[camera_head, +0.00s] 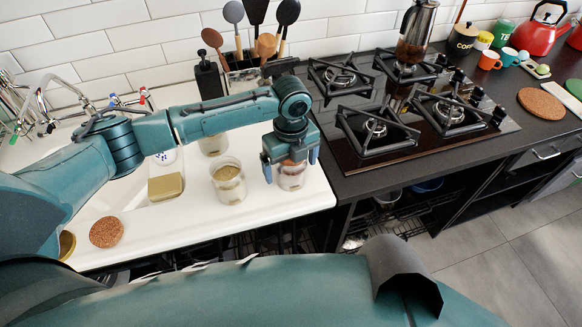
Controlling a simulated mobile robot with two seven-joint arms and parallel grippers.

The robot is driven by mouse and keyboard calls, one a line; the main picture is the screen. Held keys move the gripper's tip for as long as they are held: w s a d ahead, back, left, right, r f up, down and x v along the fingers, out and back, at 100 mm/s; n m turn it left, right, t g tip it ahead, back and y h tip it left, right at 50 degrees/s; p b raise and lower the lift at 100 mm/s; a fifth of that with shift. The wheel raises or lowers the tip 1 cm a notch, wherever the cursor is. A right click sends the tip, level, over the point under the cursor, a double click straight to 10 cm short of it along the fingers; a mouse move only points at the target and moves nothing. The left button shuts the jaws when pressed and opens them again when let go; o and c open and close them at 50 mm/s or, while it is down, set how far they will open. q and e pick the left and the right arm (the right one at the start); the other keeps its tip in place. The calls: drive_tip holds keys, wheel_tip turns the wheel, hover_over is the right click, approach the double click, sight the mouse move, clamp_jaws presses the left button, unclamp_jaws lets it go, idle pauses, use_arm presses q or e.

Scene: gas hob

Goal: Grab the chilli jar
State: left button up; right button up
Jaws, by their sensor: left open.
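A clear glass jar (292,182) stands near the right end of the white worktop, with reddish-brown contents showing near its top. I cannot read a label, but it looks like the chilli jar. My left gripper (290,165) points down over this jar, open, with one finger on each side of it. The gripper hides the jar's upper part. I cannot tell whether the fingers touch the glass. My right gripper is out of view.
A second jar (229,182) with greenish-brown contents stands just left, and another jar (212,145) is behind it. A sponge-like block (166,187) and a cork disc (107,232) lie further left. The gas hob (405,105) is to the right.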

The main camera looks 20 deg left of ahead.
use_arm(q)
drive_tip(key=shift+c, duration=0.3)
drive_tip(key=c, duration=1.2)
drive_tip(key=shift+r, duration=0.1)
